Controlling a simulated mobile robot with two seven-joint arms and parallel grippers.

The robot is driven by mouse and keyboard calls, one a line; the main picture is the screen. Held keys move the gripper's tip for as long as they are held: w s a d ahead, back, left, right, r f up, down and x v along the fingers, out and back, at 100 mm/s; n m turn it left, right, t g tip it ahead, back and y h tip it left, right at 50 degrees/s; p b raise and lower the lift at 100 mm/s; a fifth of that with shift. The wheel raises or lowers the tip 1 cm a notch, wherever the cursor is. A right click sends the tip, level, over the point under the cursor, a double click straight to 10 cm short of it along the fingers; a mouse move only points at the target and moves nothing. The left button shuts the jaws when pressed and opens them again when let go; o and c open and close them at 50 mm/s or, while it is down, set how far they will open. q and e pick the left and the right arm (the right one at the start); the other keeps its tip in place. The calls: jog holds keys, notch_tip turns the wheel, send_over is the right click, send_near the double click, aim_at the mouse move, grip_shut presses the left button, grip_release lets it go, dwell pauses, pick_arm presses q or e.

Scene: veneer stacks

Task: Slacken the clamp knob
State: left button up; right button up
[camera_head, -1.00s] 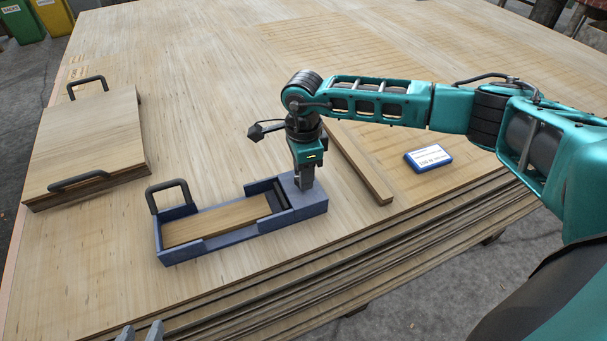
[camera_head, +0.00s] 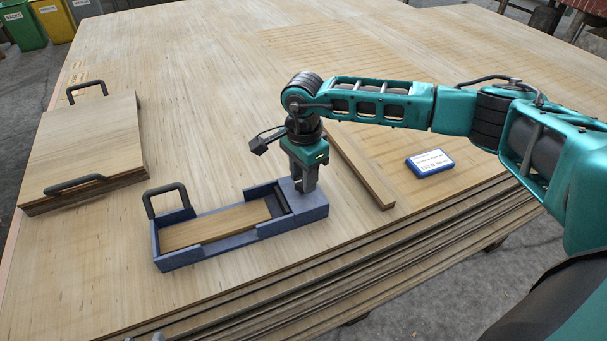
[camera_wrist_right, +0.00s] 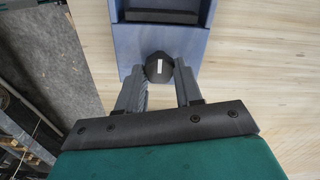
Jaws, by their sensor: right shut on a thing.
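The blue clamp tray (camera_head: 215,243) lies near the table's front edge with a wooden strip (camera_head: 215,225) in it. A dark area lies at the strip's right end. My right gripper (camera_head: 305,188) points down at the tray's right end block. In the right wrist view, its fingers (camera_wrist_right: 160,85) are shut on the black clamp knob (camera_wrist_right: 159,67), which has a white mark on top. In the head view the knob is hidden between the fingers. Only the fingertips of my left gripper (camera_head: 144,338) show at the bottom edge, apart from each other.
A black handle (camera_head: 167,199) stands at the tray's left end. A wooden board with two handles (camera_head: 90,150) lies at left. A wooden strip (camera_head: 360,170) and a blue-edged label block (camera_head: 430,163) lie to the right. The table between is clear.

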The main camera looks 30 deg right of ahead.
jog(key=o, duration=1)
jog(key=shift+o, duration=0.2)
notch_tip(320, 180, up, 13)
jog(key=p, duration=0.2)
